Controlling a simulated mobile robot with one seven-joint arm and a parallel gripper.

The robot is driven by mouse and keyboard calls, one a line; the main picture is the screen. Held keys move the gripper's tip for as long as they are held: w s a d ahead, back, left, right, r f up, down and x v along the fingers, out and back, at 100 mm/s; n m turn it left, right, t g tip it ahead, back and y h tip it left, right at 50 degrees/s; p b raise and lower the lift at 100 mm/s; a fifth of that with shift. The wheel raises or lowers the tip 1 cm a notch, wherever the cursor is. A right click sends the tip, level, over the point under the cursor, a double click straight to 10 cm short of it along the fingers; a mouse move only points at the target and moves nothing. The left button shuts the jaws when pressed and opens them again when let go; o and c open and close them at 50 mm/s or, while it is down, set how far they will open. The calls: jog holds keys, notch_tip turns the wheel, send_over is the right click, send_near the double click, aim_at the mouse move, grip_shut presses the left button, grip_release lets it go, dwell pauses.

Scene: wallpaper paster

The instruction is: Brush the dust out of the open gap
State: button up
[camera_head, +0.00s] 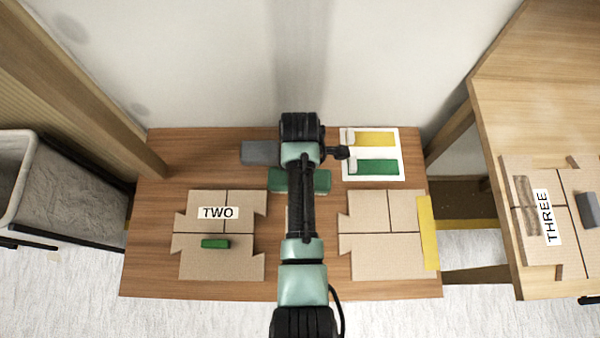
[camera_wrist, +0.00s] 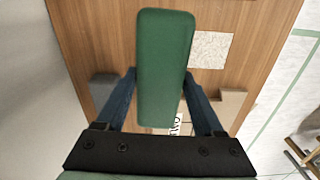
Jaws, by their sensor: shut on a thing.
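My gripper (camera_wrist: 160,102) is shut on a long green block (camera_wrist: 165,65), with one blue finger on each side of it. In the head view the green block (camera_head: 322,181) shows on both sides of my arm, over the middle of the wooden table. A pale speckled patch (camera_wrist: 210,48) lies beside the block in the wrist view; I cannot tell whether it is the gap or dust. The cardboard panel marked TWO (camera_head: 196,262) lies left of my arm, and a plain cardboard panel (camera_head: 375,262) lies right. My arm hides most of the space between them.
A grey block (camera_head: 261,152) lies by the wall. A white card (camera_head: 372,151) has yellow and green strips. A small green piece (camera_head: 215,243) lies on panel TWO. A yellow strip (camera_head: 428,232) edges the right panel. A second table (camera_head: 535,95) holds panel THREE (camera_head: 515,172).

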jog(key=shift+f+n, duration=0.15)
jog(key=shift+n, duration=0.15)
jog(key=shift+s+p, duration=0.1)
jog(key=shift+p, duration=0.4)
jog(key=shift+f+b, duration=2.3)
jog(key=shift+f, duration=0.95)
